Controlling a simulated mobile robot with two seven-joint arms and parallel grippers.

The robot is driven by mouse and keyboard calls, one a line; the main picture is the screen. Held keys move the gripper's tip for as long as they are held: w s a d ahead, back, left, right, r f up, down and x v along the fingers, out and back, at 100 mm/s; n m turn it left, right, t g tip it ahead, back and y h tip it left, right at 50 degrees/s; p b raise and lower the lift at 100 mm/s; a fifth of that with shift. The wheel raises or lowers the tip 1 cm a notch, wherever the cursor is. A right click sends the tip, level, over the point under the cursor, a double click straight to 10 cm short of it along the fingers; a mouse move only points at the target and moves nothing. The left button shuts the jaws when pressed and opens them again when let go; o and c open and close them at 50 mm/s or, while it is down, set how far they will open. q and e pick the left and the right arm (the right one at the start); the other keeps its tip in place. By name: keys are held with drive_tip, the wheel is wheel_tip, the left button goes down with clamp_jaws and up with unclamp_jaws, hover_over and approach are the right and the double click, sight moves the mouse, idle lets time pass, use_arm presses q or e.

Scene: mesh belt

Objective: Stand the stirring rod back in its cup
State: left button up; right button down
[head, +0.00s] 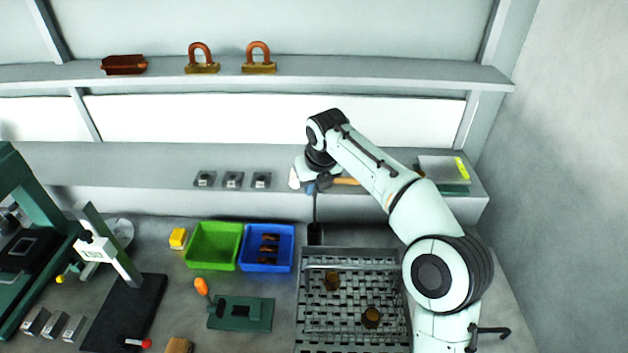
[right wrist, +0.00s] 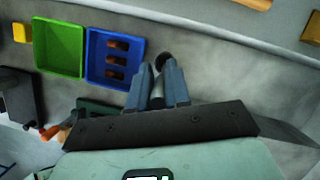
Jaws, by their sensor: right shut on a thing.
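My right gripper (head: 312,187) is at the back of the work surface, in front of the raised ledge. It is shut on the stirring rod (head: 314,207), a thin dark rod that hangs about upright below the fingers. A small black cup (head: 315,235) stands under it, right of the blue bin. The rod's lower end meets the cup's top in the picture; I cannot tell whether it is inside or just above. In the right wrist view the two blue-grey fingers (right wrist: 158,86) close around a dark piece, with a dark round shape just beyond. My left gripper is not in view.
A blue bin (head: 266,266) with brown parts and a green bin (head: 214,263) stand left of the cup. A mesh belt (head: 340,317) with two brown pieces lies in front. Several small grey blocks sit on the ledge (head: 130,168).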

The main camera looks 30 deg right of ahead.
sight(315, 198)
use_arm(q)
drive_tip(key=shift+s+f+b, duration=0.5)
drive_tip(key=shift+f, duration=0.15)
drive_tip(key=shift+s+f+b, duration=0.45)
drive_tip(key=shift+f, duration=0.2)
use_arm(e)
drive_tip(key=shift+f, duration=2.6)
drive_tip(key=c, duration=1)
unclamp_jaws()
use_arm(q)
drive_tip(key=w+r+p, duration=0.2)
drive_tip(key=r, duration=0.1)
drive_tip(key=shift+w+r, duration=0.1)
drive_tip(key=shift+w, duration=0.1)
use_arm(e)
drive_tip(key=v, duration=1.3)
drive_tip(key=shift+r, duration=0.25)
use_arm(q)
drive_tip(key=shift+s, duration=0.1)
use_arm(e)
drive_tip(key=shift+s+f, duration=0.1)
